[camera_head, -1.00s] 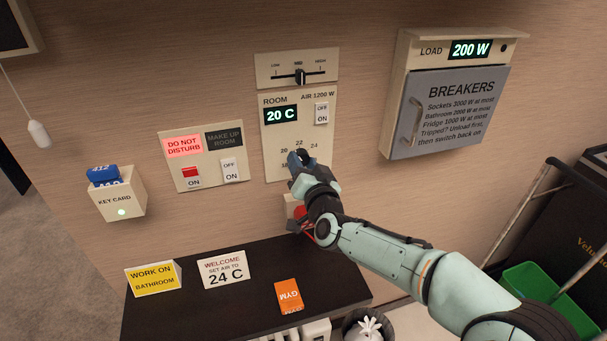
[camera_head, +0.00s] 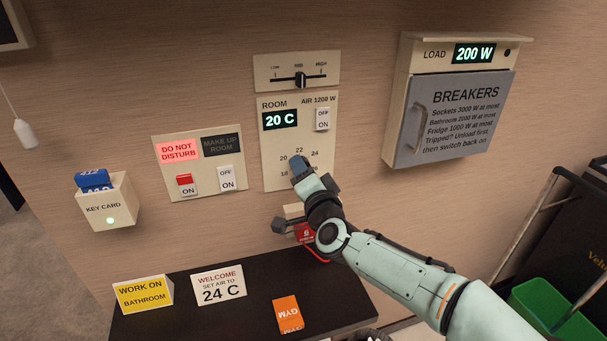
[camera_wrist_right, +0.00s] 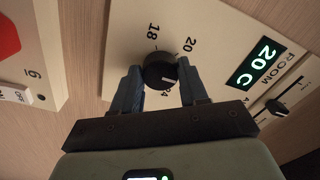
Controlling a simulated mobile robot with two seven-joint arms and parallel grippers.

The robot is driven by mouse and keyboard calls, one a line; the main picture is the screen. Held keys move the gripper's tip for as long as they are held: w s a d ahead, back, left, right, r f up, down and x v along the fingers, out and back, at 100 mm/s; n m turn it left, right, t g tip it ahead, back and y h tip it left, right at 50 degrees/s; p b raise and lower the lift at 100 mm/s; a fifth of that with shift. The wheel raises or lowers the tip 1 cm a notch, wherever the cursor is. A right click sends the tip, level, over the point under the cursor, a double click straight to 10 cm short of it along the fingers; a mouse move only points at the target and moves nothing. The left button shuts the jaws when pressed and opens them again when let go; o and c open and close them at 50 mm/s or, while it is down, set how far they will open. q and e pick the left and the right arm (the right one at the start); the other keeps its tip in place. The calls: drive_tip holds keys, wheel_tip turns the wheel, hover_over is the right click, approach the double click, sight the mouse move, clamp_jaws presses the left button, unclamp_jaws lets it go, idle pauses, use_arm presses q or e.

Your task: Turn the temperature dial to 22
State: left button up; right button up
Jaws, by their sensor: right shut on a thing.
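The temperature dial (camera_wrist_right: 160,72) is a round black knob with a white mark on the cream room panel (camera_head: 271,148). In the head view my right gripper (camera_head: 300,166) covers it. In the right wrist view my right gripper (camera_wrist_right: 160,88) has one blue finger on each side of the knob and is shut on it. The room display (camera_head: 281,119) reads 20 C. The numbers 18, 20, 22 and 24 show around the dial in the head view. My left gripper is not in view.
A slider panel (camera_head: 297,72) is just above, and an OFF/ON air switch (camera_head: 322,119) is at the panel's upper right. The breaker box (camera_head: 449,119) is to the right. Below is a dark shelf (camera_head: 240,318) with signs, including a welcome card (camera_head: 218,285) saying 24 C.

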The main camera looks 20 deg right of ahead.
idle(0.3)
drive_tip(key=o, duration=1.1)
drive_tip(key=shift+c, duration=0.2)
drive_tip(key=shift+s, duration=0.1)
drive_tip(key=s, duration=1.3)
drive_tip(key=shift+s+d, duration=0.15)
drive_tip(key=shift+d, duration=0.05)
